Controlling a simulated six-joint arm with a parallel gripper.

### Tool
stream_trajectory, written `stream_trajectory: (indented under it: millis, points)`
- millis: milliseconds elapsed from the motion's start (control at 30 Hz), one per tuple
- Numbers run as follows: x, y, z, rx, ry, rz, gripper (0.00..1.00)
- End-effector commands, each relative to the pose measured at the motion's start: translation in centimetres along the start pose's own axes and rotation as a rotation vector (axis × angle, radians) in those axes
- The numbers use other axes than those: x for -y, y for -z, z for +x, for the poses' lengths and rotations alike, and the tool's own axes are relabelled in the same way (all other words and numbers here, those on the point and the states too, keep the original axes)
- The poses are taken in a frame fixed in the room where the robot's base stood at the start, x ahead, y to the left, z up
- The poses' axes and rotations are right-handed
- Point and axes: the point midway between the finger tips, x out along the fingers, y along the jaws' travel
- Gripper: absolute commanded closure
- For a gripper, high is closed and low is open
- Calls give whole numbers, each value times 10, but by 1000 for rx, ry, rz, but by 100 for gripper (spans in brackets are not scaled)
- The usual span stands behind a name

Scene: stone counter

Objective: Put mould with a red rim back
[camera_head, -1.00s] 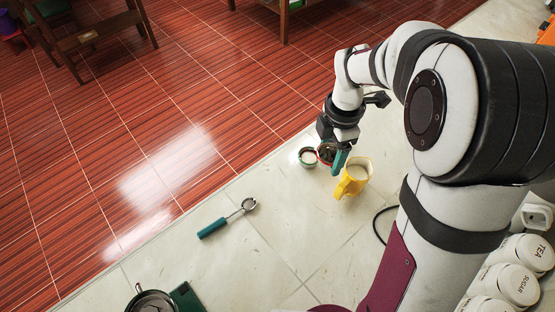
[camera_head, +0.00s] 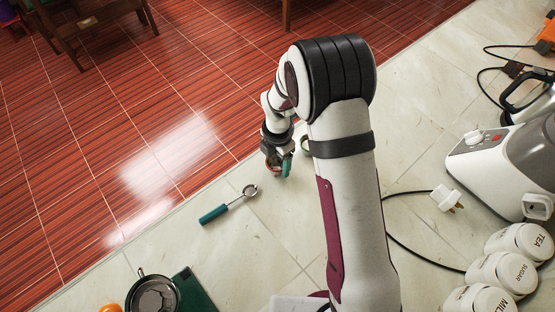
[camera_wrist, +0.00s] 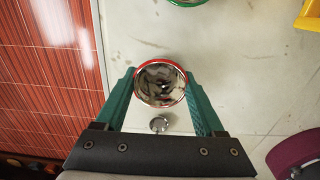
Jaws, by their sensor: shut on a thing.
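The mould with a red rim (camera_wrist: 161,88) is a round shiny metal cup. In the wrist view it sits between the two green fingers of my gripper (camera_wrist: 159,76), which is shut on it. In the head view my gripper (camera_head: 280,164) is near the counter's floor-side edge, with the red rim (camera_head: 271,168) partly showing beside a finger. Its height over the counter is hard to tell. A mould with a green rim (camera_head: 306,143) is partly hidden behind my arm; it also shows at the top of the wrist view (camera_wrist: 187,2).
A teal-handled scoop (camera_head: 228,206) lies left of my gripper. A metal strainer (camera_head: 153,296) and green board (camera_head: 189,292) are at the bottom left. A yellow jug (camera_wrist: 310,14) is at the wrist view's top right. Canisters (camera_head: 502,272) and an appliance (camera_head: 500,160) stand at right.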

Motion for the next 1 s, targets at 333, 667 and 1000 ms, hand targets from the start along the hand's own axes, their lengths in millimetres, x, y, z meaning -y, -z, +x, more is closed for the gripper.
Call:
stream_trajectory:
  millis: [333, 667, 1000]
  points:
    - [0, 0, 3, 0, -1, 0, 26]
    - [0, 0, 2, 0, -1, 0, 0]
    - [-1, -1, -67, 3, -7, 0, 0]
